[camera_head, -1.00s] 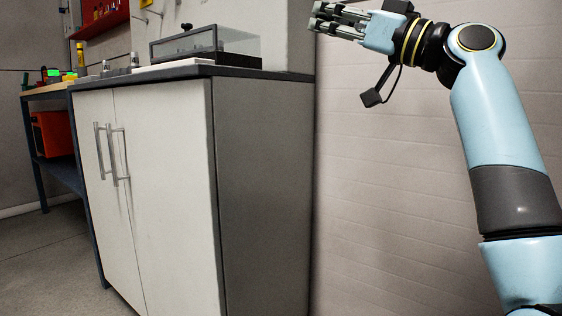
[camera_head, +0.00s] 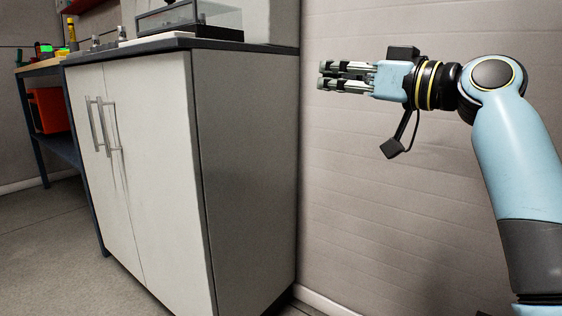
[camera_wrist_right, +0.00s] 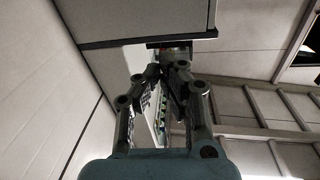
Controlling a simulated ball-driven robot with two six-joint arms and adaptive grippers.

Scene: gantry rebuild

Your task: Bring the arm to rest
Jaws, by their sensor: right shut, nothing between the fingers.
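My right gripper (camera_head: 328,76) is in the upper right of the head view, pointing left in front of the pale wall. Its fingers are shut with nothing between them. My right arm comes up from the lower right. In the right wrist view the gripper's fingers (camera_wrist_right: 158,75) come together at the tips and hold nothing. The gripper is apart from the cabinet (camera_head: 150,180), to the right of it in the head view. My left gripper does not show.
The cabinet has a dark worktop (camera_head: 150,47) carrying a glass-sided case (camera_head: 185,18). A workbench with an orange-red box (camera_head: 50,110) stands at the far left. The pale wall (camera_head: 370,230) is behind my right arm. Bare floor (camera_head: 50,240) lies at the lower left.

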